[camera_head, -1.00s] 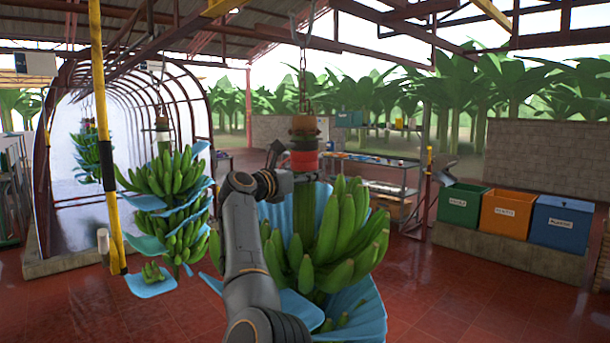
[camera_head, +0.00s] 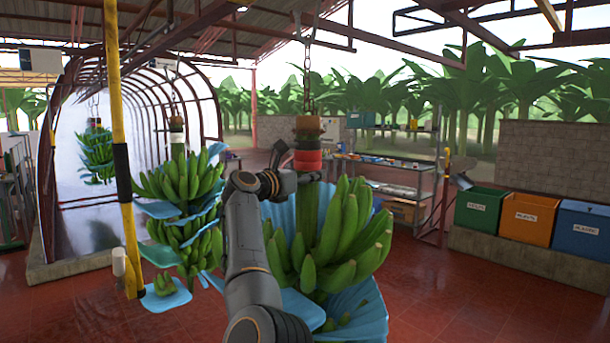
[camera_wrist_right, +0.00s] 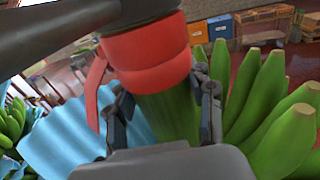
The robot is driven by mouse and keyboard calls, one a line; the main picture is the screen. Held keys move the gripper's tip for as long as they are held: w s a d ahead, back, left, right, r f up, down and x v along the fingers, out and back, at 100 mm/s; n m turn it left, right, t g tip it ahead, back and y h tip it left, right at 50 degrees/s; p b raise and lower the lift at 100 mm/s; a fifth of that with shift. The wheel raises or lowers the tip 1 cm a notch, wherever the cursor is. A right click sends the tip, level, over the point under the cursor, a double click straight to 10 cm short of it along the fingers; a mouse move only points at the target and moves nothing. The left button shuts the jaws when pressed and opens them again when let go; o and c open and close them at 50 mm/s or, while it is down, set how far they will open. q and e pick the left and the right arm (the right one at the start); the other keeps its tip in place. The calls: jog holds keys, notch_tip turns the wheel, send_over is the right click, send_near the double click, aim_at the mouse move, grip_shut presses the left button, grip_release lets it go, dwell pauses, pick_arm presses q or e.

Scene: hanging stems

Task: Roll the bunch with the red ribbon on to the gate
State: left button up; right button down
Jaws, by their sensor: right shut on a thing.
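The bunch with the red ribbon (camera_head: 335,240) is a large green banana bunch hanging upright from a chain, with blue sheets between its hands. The red ribbon (camera_head: 307,160) wraps its stem near the top and fills the top of the right wrist view (camera_wrist_right: 150,55). My right gripper (camera_head: 300,180) is shut on the green stem (camera_wrist_right: 172,118) just below the ribbon, one finger on each side. My right forearm hides part of the bunch's left side. A yellow-and-black post (camera_head: 118,140) stands to the left; I cannot tell if it is the gate. My left gripper is not in view.
Another bunch (camera_head: 180,182) with a white ribbon hangs close by on the left, beside the post. A third bunch (camera_head: 97,150) hangs at the arched tunnel (camera_head: 165,75). Green, orange (camera_head: 528,217) and blue bins stand at right. Red floor between is clear.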

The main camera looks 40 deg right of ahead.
jog(key=shift+s+f, duration=0.2)
jog(key=shift+s, duration=0.05)
jog(key=c, duration=0.9)
grip_release()
jog(key=o, duration=0.4)
jog(key=shift+w+d, duration=0.1)
jog(key=shift+w, duration=0.25)
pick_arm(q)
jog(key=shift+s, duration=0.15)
pick_arm(e)
jog(key=shift+s+r, duration=0.15)
jog(key=shift+s, duration=0.1)
jog(key=shift+a, duration=0.55)
jog(key=v, duration=1.1)
jog(key=shift+s, duration=0.1)
